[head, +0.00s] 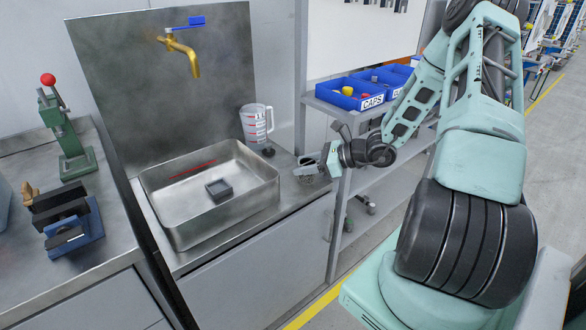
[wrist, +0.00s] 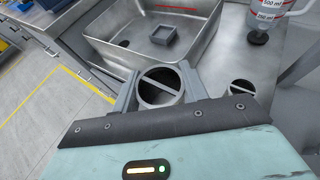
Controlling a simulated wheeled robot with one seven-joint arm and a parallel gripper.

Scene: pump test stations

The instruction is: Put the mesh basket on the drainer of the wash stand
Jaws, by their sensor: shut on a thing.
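The wash stand has a steel basin (head: 215,232) and a flat steel top to its right, the drainer (head: 291,192). My gripper (head: 310,170) is over this right part. In the wrist view its jaws (wrist: 160,92) are shut on a round grey thing with a bar across its open top, which looks like the mesh basket (wrist: 143,89). The basket (head: 302,171) shows small and partly hidden in the head view. I cannot tell whether it touches the drainer. A smaller dark round thing with a bar (wrist: 241,88) is beside it.
A measuring jug (head: 256,124) stands behind the basin's right corner. A small dark square box (head: 219,190) lies in the basin under the brass tap (head: 182,55). A shelf with blue bins (head: 352,92) is close to my arm. A bench with a green press (head: 68,140) is at left.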

